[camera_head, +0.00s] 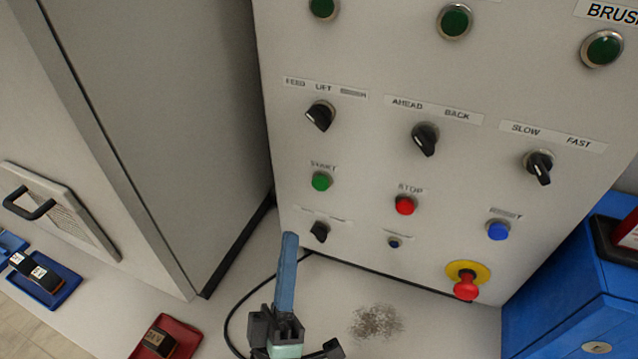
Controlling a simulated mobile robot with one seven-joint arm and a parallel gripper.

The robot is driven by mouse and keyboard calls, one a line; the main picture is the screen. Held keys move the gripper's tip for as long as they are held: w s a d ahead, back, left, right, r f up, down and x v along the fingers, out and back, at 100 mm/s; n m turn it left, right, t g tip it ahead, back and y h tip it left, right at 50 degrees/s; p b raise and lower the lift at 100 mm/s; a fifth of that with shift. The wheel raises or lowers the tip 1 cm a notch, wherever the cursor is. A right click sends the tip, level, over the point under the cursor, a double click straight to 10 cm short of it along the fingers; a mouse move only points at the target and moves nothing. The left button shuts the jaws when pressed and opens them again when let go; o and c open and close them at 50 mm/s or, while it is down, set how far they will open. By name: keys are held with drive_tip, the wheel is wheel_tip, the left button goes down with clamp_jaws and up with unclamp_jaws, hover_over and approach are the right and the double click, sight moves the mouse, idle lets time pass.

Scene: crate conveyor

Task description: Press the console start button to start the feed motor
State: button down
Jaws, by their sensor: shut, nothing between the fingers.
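The green start button (321,181) is on the grey console front (370,230), under a blurred label that seems to read START. The red STOP button (405,205) is to its right. My gripper (289,240) is shut and empty. Its long blue-grey fingers point up the picture, with the tips below and left of the start button in the picture. The tips appear apart from the button. The start button is fully visible.
Near the start button are black selector knobs (320,115), a small knob (319,232), a blue button (498,231) and a red emergency stop (466,287). A grey cabinet (150,120) stands left. A black cable (245,298) and red tray (190,335) lie below.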

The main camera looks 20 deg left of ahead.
sight(320, 184)
drive_tip(key=w+b, duration=0.3)
drive_tip(key=w, duration=0.4)
drive_tip(key=shift+w+d, duration=0.15)
drive_tip(key=shift+w, duration=0.25)
drive_tip(key=shift+w+f, duration=0.1)
drive_tip(key=shift+w, duration=0.05)
idle(1.6)
drive_tip(key=shift+w+b, duration=0.25)
drive_tip(key=shift+b, duration=0.1)
drive_tip(key=shift+w+b, duration=0.35)
drive_tip(key=shift+w, duration=0.1)
idle(0.5)
drive_tip(key=shift+s, duration=0.15)
drive_tip(key=shift+s+p, duration=0.35)
drive_tip(key=shift+s, duration=0.4)
drive_tip(key=shift+s, duration=0.1)
